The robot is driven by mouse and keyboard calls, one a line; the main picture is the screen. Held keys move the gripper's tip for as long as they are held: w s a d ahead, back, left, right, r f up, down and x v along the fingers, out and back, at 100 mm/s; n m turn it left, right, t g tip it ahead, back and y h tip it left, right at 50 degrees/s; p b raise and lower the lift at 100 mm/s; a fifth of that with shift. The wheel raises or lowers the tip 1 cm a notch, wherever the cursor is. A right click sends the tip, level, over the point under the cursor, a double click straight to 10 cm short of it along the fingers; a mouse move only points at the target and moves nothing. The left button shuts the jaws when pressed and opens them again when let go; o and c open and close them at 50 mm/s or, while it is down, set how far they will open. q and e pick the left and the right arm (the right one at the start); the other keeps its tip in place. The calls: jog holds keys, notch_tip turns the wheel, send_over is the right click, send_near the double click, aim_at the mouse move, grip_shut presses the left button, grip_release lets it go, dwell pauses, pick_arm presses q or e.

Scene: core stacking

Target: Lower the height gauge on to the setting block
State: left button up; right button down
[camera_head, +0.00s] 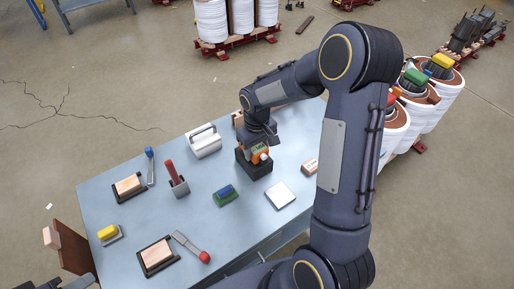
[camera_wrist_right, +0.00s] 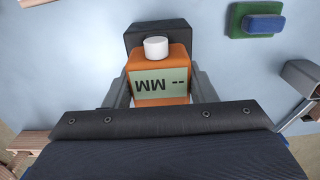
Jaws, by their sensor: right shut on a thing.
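The height gauge (camera_head: 260,154) is a small orange box standing at a black block (camera_head: 254,170) on the table. In the right wrist view the gauge (camera_wrist_right: 160,62) shows a white knob and a green display reading "-- MM". My right gripper (camera_wrist_right: 162,92) is shut on the gauge, one grey finger on each side. The black block (camera_wrist_right: 158,32) shows behind the gauge there; I cannot tell whether they touch. A pale square plate (camera_head: 280,196) lies just right of them; I cannot tell which piece is the setting block. Only dark parts at the lower left edge may be my left gripper.
On the blue-grey table (camera_head: 222,225) stand a green block with a blue top (camera_head: 225,195), a red-handled tool in a holder (camera_head: 174,179), a white handled case (camera_head: 203,141) and a small wooden block (camera_head: 310,165). Wood blocks on black trays lie left. White drums (camera_head: 440,95) stand right.

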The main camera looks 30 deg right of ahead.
jog(key=shift+f+b, duration=0.35)
jog(key=shift+f, duration=0.15)
jog(key=c, duration=0.5)
grip_release()
notch_tip(320, 180, up, 7)
jog(key=shift+f, duration=0.1)
jog(key=shift+r, duration=0.55)
jog(key=shift+s+r, duration=0.15)
jog(key=s+a+r+m+t+y, duration=0.1)
jog(key=s+a+r+t, duration=0.1)
jog(key=s, duration=0.5)
jog(key=s+a+r+m+t+y, duration=0.1)
jog(key=s+a+r, duration=0.2)
jog(key=s, duration=0.4)
jog(key=s+a+r+t+y, duration=0.1)
jog(key=s+a+r+t, duration=0.1)
jog(key=s, duration=0.6)
jog(key=shift+a+r+m+t+y, duration=0.15)
jog(key=shift+r+m+t+y, duration=0.15)
jog(key=shift+r+m+y, duration=0.15)
